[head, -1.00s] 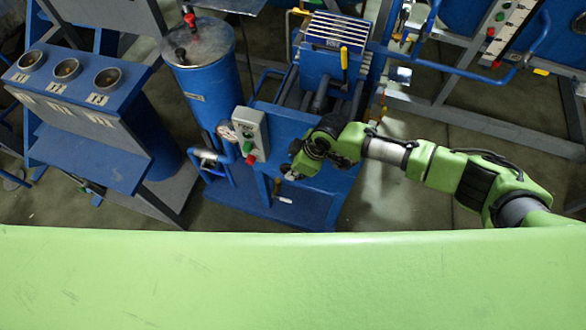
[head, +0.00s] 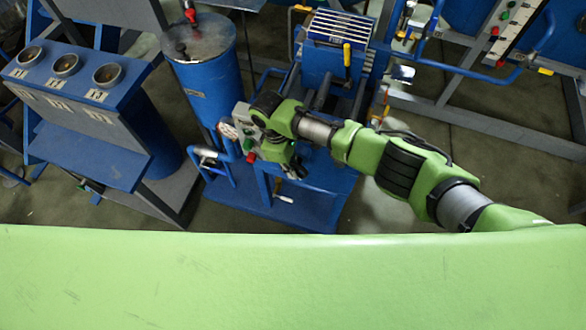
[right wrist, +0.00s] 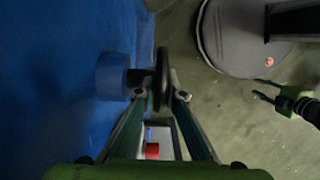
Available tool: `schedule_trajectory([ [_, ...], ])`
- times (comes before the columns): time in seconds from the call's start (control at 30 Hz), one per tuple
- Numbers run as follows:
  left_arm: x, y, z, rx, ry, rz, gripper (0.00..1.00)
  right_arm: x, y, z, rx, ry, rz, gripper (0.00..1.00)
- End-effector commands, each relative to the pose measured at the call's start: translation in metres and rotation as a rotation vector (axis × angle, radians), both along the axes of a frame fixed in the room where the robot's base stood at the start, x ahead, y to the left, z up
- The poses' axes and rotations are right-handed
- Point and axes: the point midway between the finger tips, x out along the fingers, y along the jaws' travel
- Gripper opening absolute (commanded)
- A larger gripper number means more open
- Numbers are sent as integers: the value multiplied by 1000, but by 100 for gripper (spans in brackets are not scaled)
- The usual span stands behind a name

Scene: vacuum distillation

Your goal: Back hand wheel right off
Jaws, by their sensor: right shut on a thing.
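The back hand wheel (right wrist: 162,72) is a dark wheel seen edge-on in the right wrist view, beside a round blue fitting (right wrist: 111,76) on a blue wall. My right gripper (right wrist: 160,95) has one finger on each side of its rim and is shut on it. In the head view my right arm reaches in from the right to the blue machine; the wrist hides the wheel there. My left gripper (right wrist: 263,90) shows at the right edge of the right wrist view, fingers apart and empty, away from the machine.
A grey control box (head: 241,117) with a red button (head: 251,158) is close beside my right wrist. A blue cylinder (head: 208,85) stands behind it. A blue panel with several round gauges (head: 66,65) stands at the left. Open floor (head: 400,195) lies right of the machine.

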Motion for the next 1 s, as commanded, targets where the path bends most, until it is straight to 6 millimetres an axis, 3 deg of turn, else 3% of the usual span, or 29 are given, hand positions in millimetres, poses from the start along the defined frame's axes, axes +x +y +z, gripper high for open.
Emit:
schedule_trajectory([
  [0.43, 0, 0, -1, 0, 1, 0, 29, 0, 1, 0, -9, 3, 1, 0],
  [0.5, 0, 0, -1, 0, 1, 0, 29, 0, 1, 0, -8, 3, 1, 25],
  [0.53, -1, 0, -1, 0, 1, 0, 29, 0, 1, 0, -8, 3, 1, 26],
  [0.87, -3, 0, -2, 1, 4, 1, 29, 0, 1, 1, -9, 3, 1, 26],
  [1.0, -2, 0, -2, 1, 3, 1, 29, 2, 4, 13, -7, 1, 1, 26],
])
